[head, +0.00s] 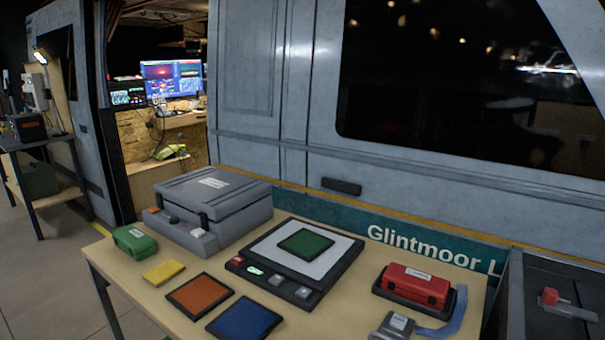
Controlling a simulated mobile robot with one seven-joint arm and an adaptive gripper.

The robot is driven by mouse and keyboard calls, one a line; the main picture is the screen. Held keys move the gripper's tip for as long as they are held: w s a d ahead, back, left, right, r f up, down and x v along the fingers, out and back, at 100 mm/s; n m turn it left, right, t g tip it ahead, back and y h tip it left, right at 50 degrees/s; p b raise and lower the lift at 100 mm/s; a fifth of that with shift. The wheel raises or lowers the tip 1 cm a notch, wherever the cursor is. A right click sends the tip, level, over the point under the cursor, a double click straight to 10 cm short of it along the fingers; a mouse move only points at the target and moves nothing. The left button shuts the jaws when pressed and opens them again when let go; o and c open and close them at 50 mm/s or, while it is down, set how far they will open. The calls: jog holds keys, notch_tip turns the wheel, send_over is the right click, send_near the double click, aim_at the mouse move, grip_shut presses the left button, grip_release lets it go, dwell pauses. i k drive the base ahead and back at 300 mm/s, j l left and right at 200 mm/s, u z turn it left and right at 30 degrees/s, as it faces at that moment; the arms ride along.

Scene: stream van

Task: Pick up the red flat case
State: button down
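A red case (417,284) with a white label lies in a dark shallow tray (384,292) on the right part of the light wooden table (155,310). It is a low, long box, lying level. My gripper is not in view, and nothing touches the case from above.
Left of the red case is a black-framed panel (335,266) bearing a green square. A grey labelled object (393,326) stands just in front. A large grey case (215,205), green box (133,241), and orange (199,295) and blue (244,318) squares share the table. The van wall (265,90) rises behind.

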aim_at(427, 290)
jog(key=k+j+z, duration=0.1)
jog(key=j+z, duration=0.3)
jog(key=k+j+z, duration=0.2)
jog(key=j+z, duration=0.15)
jog(key=j, duration=0.2)
jog(key=k+j+z, duration=0.2)
jog(key=j+z, duration=0.2)
jog(key=k+j+z, duration=0.35)
jog(key=i, duration=1.05)
